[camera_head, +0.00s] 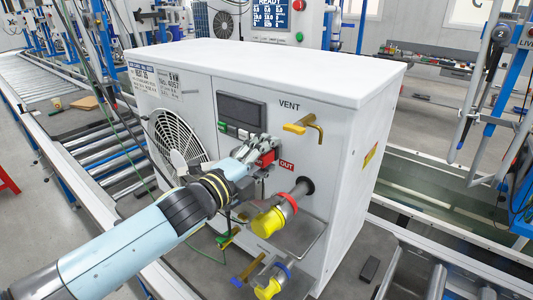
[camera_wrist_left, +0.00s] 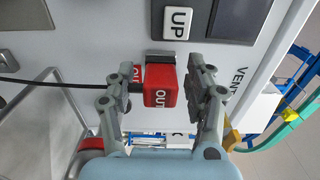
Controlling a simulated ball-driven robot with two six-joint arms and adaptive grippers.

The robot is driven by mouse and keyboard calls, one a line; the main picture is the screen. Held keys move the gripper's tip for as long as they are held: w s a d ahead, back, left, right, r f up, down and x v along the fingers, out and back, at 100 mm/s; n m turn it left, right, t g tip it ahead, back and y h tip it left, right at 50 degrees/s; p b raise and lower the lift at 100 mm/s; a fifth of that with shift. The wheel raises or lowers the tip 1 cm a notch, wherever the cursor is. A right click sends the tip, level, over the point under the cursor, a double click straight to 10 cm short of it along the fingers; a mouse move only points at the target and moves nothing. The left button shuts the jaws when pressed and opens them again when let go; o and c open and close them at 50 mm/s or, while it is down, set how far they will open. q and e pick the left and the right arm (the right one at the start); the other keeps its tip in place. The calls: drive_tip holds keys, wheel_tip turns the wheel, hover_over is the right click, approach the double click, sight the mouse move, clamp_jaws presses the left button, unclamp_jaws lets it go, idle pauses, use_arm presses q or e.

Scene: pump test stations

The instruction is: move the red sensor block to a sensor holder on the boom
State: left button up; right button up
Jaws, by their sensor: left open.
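The red sensor block (camera_wrist_left: 160,86), marked OUT, sits at a dark mount on the front of the white pump unit (camera_head: 345,190). In the head view only part of the block (camera_head: 266,158) shows behind my fingers. A black cable (camera_wrist_left: 60,84) runs to it from the left in the wrist view. My left gripper (camera_head: 262,153) is open, with its fingers (camera_wrist_left: 162,75) on either side of the block. A gap shows between the block and the right finger; whether the left finger touches is unclear. I cannot surely make out the boom's sensor holder. My right gripper is out of view.
A yellow-handled VENT valve (camera_head: 300,126) juts out right of my gripper. A pipe with a yellow cap (camera_head: 267,222) sticks out below it, and a second yellow cap (camera_head: 267,289) is lower. Blue-framed equipment with hanging hoses (camera_head: 492,90) stands at the right. Roller conveyors lie at the left.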

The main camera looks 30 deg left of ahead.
sight(258, 162)
use_arm(q)
drive_tip(key=shift+c, duration=0.4)
idle(0.5)
clamp_jaws()
drive_tip(key=shift+s+f+b, duration=0.1)
drive_tip(key=shift+s+b, duration=0.2)
drive_tip(key=shift+b, duration=0.15)
drive_tip(key=shift+s+a+b, duration=0.1)
drive_tip(key=shift+s+b, duration=0.5)
drive_tip(key=shift+s, duration=0.1)
drive_tip(key=shift+s+b, duration=1.05)
drive_tip(key=shift+b, duration=0.6)
drive_tip(key=shift+s+a+b, duration=0.15)
drive_tip(key=shift+s+b, duration=0.75)
drive_tip(key=shift+b, duration=0.9)
